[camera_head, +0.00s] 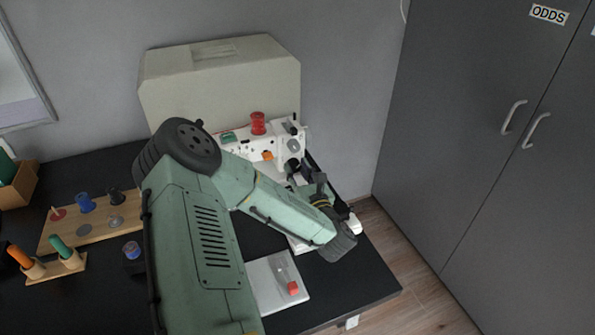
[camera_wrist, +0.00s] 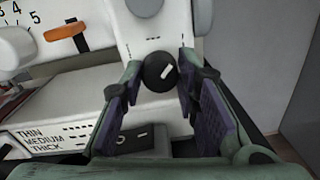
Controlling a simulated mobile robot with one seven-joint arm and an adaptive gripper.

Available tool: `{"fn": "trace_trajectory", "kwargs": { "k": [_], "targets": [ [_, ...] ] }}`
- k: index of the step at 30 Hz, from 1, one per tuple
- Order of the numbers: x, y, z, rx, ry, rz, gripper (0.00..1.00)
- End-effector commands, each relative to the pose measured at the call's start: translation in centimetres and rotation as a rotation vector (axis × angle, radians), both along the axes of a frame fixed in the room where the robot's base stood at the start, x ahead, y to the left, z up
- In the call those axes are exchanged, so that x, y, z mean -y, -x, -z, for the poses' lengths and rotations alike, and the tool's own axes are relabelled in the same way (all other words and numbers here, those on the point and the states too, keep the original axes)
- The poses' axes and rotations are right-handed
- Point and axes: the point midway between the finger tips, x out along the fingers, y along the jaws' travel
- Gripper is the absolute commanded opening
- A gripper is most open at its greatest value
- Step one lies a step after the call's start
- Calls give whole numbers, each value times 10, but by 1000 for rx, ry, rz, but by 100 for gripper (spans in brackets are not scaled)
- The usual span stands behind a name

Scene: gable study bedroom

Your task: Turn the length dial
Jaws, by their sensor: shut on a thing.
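A white sewing machine (camera_head: 236,147) stands at the back of the black desk. In the wrist view, a round black dial (camera_wrist: 160,72) with a slanted white mark sits on the machine's white face. My gripper (camera_wrist: 160,80) is around this dial, with one finger at its left side and one at its right side, shut on it. No label shows beside the dial, so I cannot read which dial it is. An orange lever (camera_wrist: 66,31) by a number scale is at the upper left. In the head view, my arm hides part of the machine.
A red spool (camera_head: 258,123) stands on the machine, before a beige cover (camera_head: 215,85). A white plate with a clear, red-ended item (camera_head: 281,277) lies near the front. Wooden spool holders (camera_head: 88,232) are at left. Grey cupboards (camera_head: 455,150) stand right, beyond a floor gap.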

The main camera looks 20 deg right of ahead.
Motion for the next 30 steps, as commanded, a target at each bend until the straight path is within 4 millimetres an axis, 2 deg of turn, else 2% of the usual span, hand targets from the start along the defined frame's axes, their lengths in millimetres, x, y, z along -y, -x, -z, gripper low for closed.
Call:
{"fn": "trace_trajectory", "kwargs": {
  "k": [8, 15, 30],
  "targets": [
    [-2, -1, 5, 3, 133, -4, 1],
    [-3, 0, 7, 10, 321, -4, 1],
    [-3, 0, 4, 22, 606, -3, 1]
  ]
}}
